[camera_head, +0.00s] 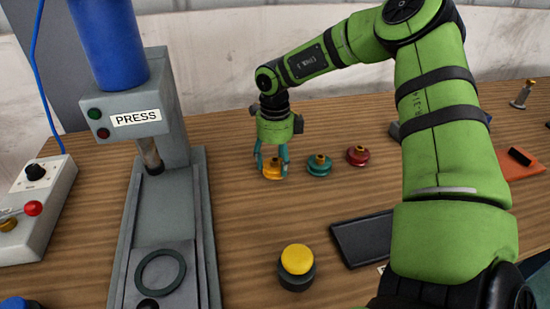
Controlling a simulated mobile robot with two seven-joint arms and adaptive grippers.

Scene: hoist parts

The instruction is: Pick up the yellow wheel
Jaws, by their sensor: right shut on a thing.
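The yellow wheel (271,171) stands on the wooden table, at the left end of a short row of wheels. My right gripper (271,165) points down over it, and its teal fingers are shut on the wheel. The wheel appears to be at table height; whether it is lifted at all I cannot tell. A teal wheel (319,165) and a red wheel (358,156) stand just to the right, apart from the gripper. My left gripper is not in view.
A grey press (170,220) with a blue cylinder stands on the left. A control box (40,220) is at the far left. A yellow button (297,259) on a dark base and a black tray (362,240) are in front. An orange piece (518,168) lies at right.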

